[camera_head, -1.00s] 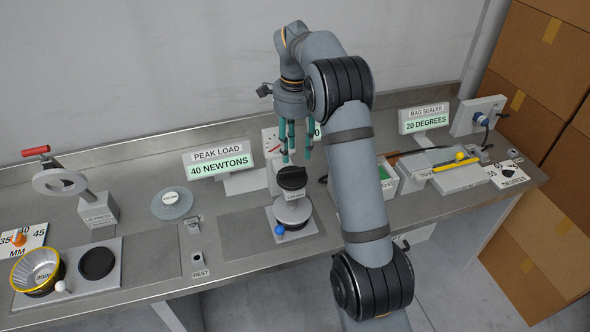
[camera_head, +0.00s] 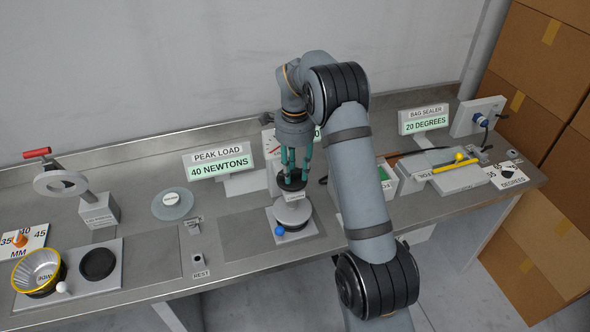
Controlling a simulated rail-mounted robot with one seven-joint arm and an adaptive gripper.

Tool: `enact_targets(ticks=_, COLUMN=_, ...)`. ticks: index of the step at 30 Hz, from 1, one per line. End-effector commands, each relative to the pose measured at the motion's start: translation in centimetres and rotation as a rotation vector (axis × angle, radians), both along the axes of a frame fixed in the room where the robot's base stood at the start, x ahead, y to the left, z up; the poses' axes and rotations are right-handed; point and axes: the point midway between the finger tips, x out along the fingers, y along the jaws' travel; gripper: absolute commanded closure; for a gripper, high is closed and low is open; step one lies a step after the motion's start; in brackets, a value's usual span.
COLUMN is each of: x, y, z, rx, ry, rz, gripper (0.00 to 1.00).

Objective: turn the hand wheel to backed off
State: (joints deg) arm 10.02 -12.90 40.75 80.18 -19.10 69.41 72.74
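A black round hand wheel (camera_head: 289,185) sits on top of the small press in the middle of the bench, partly covered by my fingers. Below it are the press's round grey plate (camera_head: 291,212) and a blue ball knob (camera_head: 279,230). My gripper (camera_head: 294,168) points down at the wheel, with its teal fingers apart and their tips at about the height of the wheel. I cannot tell whether they touch its rim. The peak load display (camera_head: 219,161) reads 40 NEWTONS.
A dial gauge (camera_head: 270,143) stands behind the press, partly hidden by my gripper. A ring stand with a red handle (camera_head: 37,152) and a yellow-rimmed funnel (camera_head: 37,268) are at left. A bag sealer (camera_head: 457,172) is at right.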

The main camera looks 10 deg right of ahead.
Motion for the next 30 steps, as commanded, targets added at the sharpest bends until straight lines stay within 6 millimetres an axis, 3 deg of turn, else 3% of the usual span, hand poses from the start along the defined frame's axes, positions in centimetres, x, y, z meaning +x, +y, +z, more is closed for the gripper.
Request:
enact_targets(ticks=15, x=0.02, y=0.01, z=0.04, rx=0.000, ry=-0.001, rz=0.000, gripper=1.00)
enact_targets(ticks=30, x=0.10, y=-0.01, z=0.08, rx=0.000, ry=-0.002, rz=0.069, gripper=1.00)
